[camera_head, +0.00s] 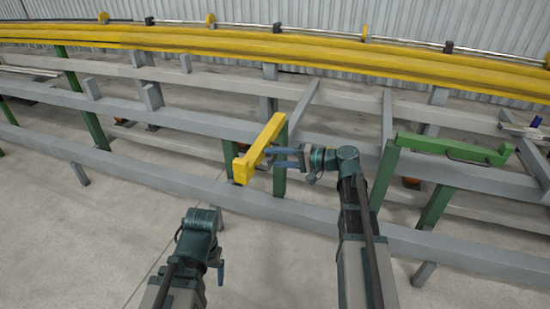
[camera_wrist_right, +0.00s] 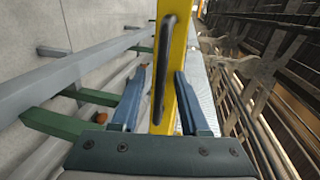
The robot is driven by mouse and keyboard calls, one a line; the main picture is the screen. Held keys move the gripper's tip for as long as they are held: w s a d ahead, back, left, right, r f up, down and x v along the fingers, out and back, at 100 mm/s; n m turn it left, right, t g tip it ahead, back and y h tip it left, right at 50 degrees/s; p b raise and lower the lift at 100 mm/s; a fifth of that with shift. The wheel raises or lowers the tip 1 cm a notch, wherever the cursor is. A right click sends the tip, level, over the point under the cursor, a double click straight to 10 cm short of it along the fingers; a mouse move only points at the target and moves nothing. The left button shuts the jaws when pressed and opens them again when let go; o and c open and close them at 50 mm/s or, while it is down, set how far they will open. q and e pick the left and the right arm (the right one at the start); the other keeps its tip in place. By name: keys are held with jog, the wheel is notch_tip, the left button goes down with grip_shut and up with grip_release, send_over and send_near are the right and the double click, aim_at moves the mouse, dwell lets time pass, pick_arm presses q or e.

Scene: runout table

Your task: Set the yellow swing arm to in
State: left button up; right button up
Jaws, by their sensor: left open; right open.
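The yellow swing arm (camera_head: 262,145) is a square bar by a green post on the grey frame, slanting toward me with its near end low on the left. In the right wrist view the bar (camera_wrist_right: 179,50) runs lengthwise with a dark handle (camera_wrist_right: 166,62) along it. My right gripper (camera_head: 276,157) is open beside the bar, fingers pointing left at it. In its wrist view the handle lies between the open fingers (camera_wrist_right: 160,72); contact cannot be told. My left gripper (camera_head: 221,272) is low in the head view, away from the bar, its fingers mostly hidden.
Grey rails (camera_head: 130,178) and green posts surround the yellow arm. Long yellow beams (camera_head: 200,42) run along the back. Open concrete floor (camera_head: 70,240) lies at the front left.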

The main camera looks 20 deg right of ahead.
grip_shut()
dwell(1.3)
